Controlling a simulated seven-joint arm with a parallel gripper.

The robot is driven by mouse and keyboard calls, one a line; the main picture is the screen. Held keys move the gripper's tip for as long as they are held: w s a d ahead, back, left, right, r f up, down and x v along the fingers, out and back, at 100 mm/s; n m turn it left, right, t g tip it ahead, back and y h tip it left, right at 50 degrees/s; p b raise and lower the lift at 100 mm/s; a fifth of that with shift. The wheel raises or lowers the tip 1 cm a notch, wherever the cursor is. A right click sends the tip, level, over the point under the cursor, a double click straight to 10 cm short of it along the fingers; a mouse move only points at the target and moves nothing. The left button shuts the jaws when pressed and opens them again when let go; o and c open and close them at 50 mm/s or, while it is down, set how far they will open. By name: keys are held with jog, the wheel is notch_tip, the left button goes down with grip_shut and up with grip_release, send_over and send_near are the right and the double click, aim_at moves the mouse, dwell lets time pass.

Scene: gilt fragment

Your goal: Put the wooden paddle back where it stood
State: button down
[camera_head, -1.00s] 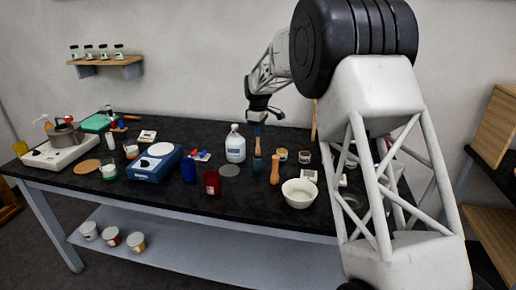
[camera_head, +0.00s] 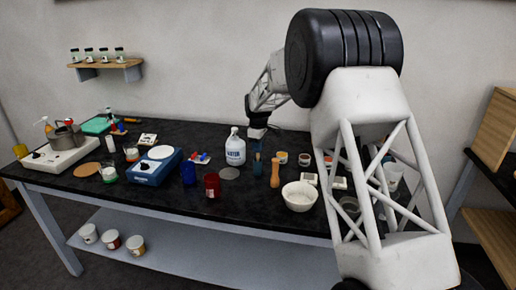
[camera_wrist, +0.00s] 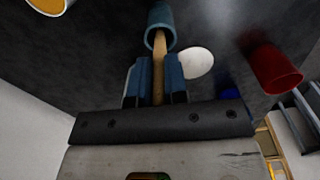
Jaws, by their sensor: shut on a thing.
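The wooden paddle (camera_wrist: 158,66) shows as a pale wooden strip between the two blue fingers of my gripper (camera_wrist: 156,75) in the wrist view. My gripper is shut on it. The paddle's far end meets the mouth of a teal-blue cylindrical holder (camera_wrist: 160,18) and seems to reach inside; how deep is hidden. In the head view my gripper (camera_head: 257,143) points down just above the same holder (camera_head: 257,165), in the middle of the black table (camera_head: 215,200). The paddle is too small to make out there.
A wooden pestle-like object (camera_head: 275,172) stands close right of the holder, with a white bowl (camera_head: 299,195) in front. A labelled bottle (camera_head: 235,149), a grey disc (camera_head: 229,173) and a red cup (camera_head: 212,184) are to the left.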

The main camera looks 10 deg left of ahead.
jog(key=shift+f, duration=0.3)
jog(key=c, duration=1.1)
grip_release()
jog(key=shift+c, duration=0.2)
jog(key=shift+r, duration=0.15)
jog(key=shift+r, duration=6)
